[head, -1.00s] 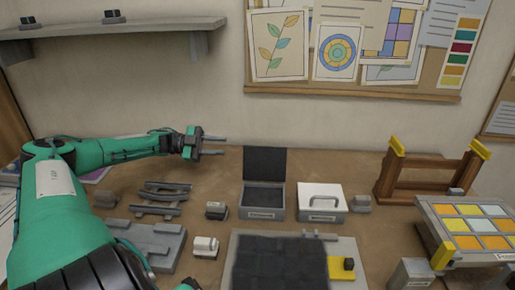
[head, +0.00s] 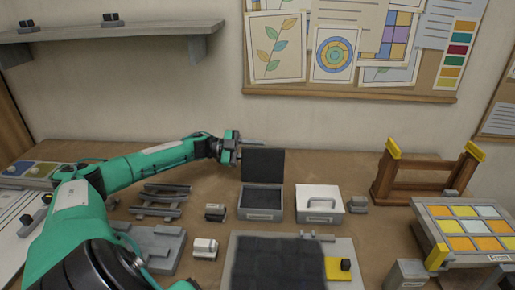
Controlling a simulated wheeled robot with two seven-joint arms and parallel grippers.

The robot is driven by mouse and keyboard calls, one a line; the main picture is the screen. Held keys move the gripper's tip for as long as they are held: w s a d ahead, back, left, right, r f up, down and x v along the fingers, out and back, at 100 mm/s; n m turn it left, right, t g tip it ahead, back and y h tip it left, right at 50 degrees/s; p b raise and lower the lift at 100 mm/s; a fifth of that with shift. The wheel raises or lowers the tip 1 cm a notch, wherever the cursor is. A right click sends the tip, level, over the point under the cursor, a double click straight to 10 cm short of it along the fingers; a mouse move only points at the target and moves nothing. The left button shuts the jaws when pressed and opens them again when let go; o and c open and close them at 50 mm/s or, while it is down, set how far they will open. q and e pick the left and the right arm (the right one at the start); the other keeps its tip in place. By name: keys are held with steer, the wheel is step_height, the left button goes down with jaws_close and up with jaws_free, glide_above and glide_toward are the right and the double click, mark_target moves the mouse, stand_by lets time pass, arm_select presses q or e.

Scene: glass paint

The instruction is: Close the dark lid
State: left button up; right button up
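The dark lid (head: 263,164) stands upright, open, at the back of a small grey box (head: 262,213) with a dark inside and a label on its front. My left gripper (head: 250,148) is level with the lid's upper left part, its fingers pointing right. The fingers look slightly apart, with one along the lid's top edge and the other hidden near or behind the lid. I cannot tell whether they touch the lid. My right gripper is not in view.
A white-lidded box (head: 320,204) with a handle stands right of the dark-lidded one. Small blocks (head: 215,212), a grey rack (head: 160,200) and a dark mat (head: 280,262) lie around. A wooden frame (head: 425,180) and a coloured tile panel (head: 466,226) are at right.

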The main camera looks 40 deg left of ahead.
arm_select(q)
steer(key=shift+w+d, duration=0.25)
steer(key=shift+d, duration=0.1)
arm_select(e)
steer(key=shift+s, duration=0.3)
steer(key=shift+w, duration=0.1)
arm_select(q)
jaws_close()
steer(key=shift+r, duration=0.1)
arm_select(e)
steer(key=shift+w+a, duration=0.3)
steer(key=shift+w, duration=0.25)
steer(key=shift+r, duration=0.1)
arm_select(q)
steer(key=shift+r, duration=0.15)
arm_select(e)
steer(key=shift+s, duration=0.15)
